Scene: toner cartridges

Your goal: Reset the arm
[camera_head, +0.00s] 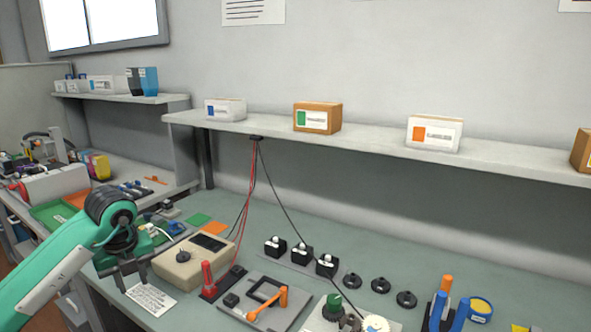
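My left arm comes in from the lower left, teal with a dark wrist. My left gripper (133,276) points down over the left front part of the bench, beside the beige box device. Its two dark fingers look spread apart, with nothing seen between them. My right gripper is not in view. No toner cartridge can be made out for certain.
The bench (225,210) holds a beige device (193,262), a grey fixture with an orange handle (268,300), several black parts (300,252) and blue-handled tools (440,312). A shelf (375,146) with boxes runs above. Red and black cables hang from it.

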